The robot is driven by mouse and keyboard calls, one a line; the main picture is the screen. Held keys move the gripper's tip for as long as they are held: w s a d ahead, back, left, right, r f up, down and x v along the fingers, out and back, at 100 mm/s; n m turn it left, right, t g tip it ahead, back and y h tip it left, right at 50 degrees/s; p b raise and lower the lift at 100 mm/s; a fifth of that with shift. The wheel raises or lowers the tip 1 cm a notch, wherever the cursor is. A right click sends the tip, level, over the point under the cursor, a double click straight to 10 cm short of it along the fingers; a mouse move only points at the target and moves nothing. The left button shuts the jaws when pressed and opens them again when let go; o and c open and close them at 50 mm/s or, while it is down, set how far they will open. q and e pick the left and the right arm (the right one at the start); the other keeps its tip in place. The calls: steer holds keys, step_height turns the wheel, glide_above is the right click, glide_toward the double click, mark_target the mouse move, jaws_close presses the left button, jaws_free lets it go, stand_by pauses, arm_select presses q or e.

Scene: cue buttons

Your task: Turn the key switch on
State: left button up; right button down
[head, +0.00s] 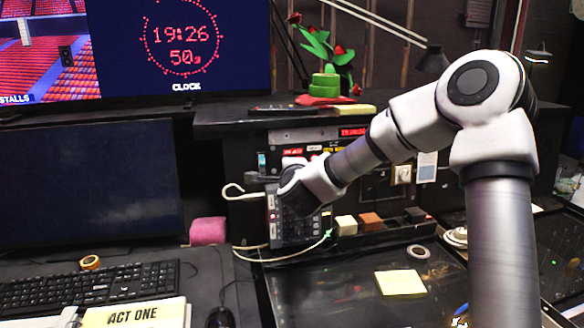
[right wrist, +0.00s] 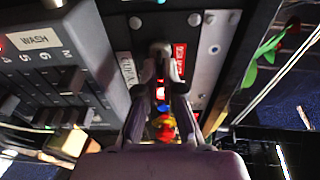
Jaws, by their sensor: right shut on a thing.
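A white label and a red label flank the fingertips. In the head view my right arm reaches in from the right, and its gripper (head: 291,176) is at the panel under the shelf. The hand hides the key switch there, and which way the key points cannot be told. My left gripper is in neither view.
A fader console (right wrist: 45,60) with a "WASH" label stands close beside the gripper. A white cable (head: 285,258) runs below. Small blocks (head: 370,221), a yellow note pad (head: 400,283), a keyboard (head: 90,290) and monitors lie around. A plant (head: 325,60) stands on the shelf.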

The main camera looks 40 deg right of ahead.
steer(key=shift+r, duration=0.2)
steer(key=c, duration=1.3)
jaws_free()
steer(key=shift+w, duration=0.15)
steer(key=shift+w+f, duration=0.15)
steer(key=shift+f, duration=0.05)
steer(key=v, duration=0.7)
steer(key=shift+a, duration=0.15)
